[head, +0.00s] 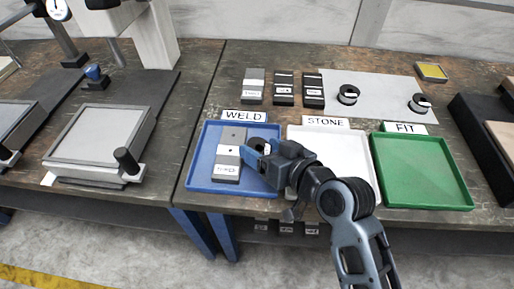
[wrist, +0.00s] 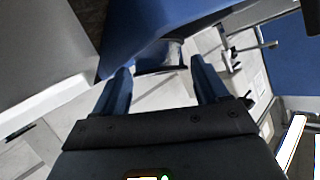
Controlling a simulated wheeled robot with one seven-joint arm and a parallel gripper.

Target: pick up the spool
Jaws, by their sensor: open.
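A black spool with a pale centre (head: 259,144) is in the blue WELD tray (head: 199,163), at its right side, partly hidden by my gripper. Two more black-and-white spools, a left one (head: 348,94) and a right one (head: 418,103), stand on the grey mat at the back. My gripper (head: 255,152) is open, low over the right part of the blue tray, with its blue fingers beside the spool there. In the wrist view a dark flanged round thing (wrist: 161,58) shows just beyond the gap of my open gripper (wrist: 161,80); it looks like a spool. Contact cannot be told.
Grey blocks (head: 228,157) lie in the blue tray, left of the spool. The white STONE tray (head: 362,178) and green FIT tray (head: 425,170) are empty where visible. Several blocks (head: 284,88) stand behind. A yellow-topped box (head: 431,71) is at the back right.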

